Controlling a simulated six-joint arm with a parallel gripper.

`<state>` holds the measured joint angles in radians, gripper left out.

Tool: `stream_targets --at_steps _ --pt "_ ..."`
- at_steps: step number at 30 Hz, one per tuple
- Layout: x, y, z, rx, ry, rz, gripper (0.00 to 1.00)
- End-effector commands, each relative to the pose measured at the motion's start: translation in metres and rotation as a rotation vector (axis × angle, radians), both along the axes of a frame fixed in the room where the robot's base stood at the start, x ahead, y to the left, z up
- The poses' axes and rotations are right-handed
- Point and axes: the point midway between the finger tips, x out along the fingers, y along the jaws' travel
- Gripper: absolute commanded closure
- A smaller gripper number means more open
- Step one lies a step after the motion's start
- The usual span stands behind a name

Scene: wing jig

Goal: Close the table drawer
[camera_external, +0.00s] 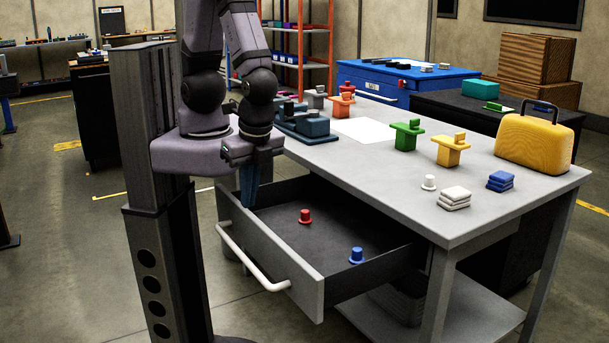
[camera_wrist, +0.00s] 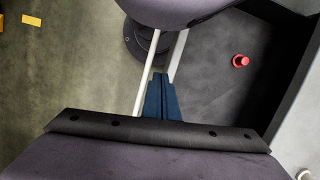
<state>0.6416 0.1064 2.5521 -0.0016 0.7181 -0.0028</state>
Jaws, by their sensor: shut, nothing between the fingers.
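The grey table drawer (camera_external: 308,285) is pulled well out from under the worktable (camera_external: 350,165). Its white bar handle (camera_external: 242,256) runs along the front panel, and shows as a pale rod in the wrist view (camera_wrist: 149,72). My gripper (camera_external: 248,204) points down with its blue fingers together and empty. The fingertips are close to the top edge of the drawer front, toward its left end. In the wrist view the fingers (camera_wrist: 161,80) overlap the front edge. I cannot tell whether they touch it.
In the drawer lie a red peg (camera_external: 305,216) and a blue peg (camera_external: 356,255). On the table are green (camera_external: 406,135) and yellow (camera_external: 450,149) parts, a yellow case (camera_external: 535,143), white blocks (camera_external: 454,198) and blue blocks (camera_external: 500,182). Floor before the drawer is clear.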

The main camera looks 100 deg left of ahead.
Motion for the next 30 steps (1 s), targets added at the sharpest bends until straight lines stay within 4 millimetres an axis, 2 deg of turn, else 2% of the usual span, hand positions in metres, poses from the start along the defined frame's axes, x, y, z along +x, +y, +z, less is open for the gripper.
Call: stream_targets --at_steps 1,9,18,25,28,30 --pt "-0.013 -0.008 -0.018 0.024 0.029 -0.082 1.0" --pt "-0.066 -0.041 -0.083 0.15 0.113 -0.487 1.0" --pt "-0.111 -0.057 -0.155 0.36 0.143 -0.975 1.0" --pt "-0.119 -0.065 -0.189 0.555 0.132 -1.271 1.0" --pt "-0.111 -0.074 -0.194 0.651 0.121 -1.37 1.0" --pt "-0.099 -0.084 -0.191 0.712 0.111 -1.411 1.0"
